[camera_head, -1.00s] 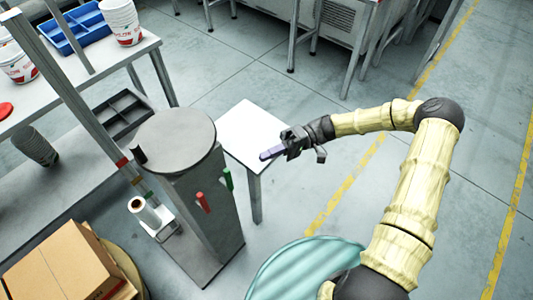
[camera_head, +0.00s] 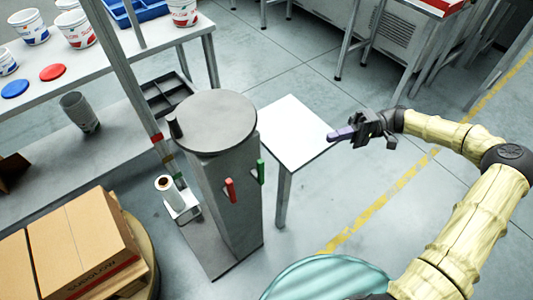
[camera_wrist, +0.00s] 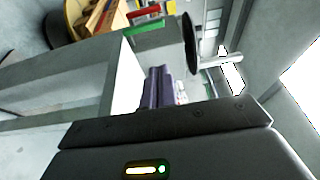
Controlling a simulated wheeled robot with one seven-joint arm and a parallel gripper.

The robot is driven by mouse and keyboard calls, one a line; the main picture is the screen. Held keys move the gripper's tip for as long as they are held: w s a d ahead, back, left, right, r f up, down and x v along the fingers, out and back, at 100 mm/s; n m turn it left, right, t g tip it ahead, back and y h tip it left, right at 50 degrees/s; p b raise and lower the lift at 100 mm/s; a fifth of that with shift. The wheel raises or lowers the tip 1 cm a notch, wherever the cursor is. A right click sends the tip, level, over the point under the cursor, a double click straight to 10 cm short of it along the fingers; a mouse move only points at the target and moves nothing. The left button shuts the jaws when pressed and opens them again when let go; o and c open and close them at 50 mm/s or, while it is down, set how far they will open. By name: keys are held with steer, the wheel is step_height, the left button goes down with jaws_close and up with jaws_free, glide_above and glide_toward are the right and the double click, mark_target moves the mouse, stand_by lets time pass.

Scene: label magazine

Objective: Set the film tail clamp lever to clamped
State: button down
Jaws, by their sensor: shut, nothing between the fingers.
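A grey machine column with a round top (camera_head: 216,122) stands left of centre in the head view. A red lever (camera_head: 230,190) and a green lever (camera_head: 261,171) are on its side, both roughly upright. The wrist view shows a red bar (camera_wrist: 143,10) and a green bar (camera_wrist: 143,27) near the top. I cannot tell which lever is the film tail clamp. A white film roll (camera_head: 167,188) stands on a small carriage left of the column. My gripper (camera_head: 340,134), with purple fingers, is shut and empty, right of the column and apart from both levers. Its fingers also show in the wrist view (camera_wrist: 157,88).
A white table (camera_head: 293,128) stands between the column and my gripper. Cardboard boxes (camera_head: 85,240) are at the front left. A bench with buckets (camera_head: 75,28) is at the back left. A teal rounded surface (camera_head: 325,280) is at the bottom. Open floor lies to the right.

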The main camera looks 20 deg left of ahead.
steer(key=x, duration=1.9)
steer(key=shift+s+a+p, duration=0.25)
steer(key=shift+a+p, duration=0.05)
steer(key=shift+s+d+f+p, duration=0.15)
steer(key=shift+s+d+p, duration=0.2)
steer(key=shift+d+p, duration=0.1)
steer(key=shift+w+d, duration=0.1)
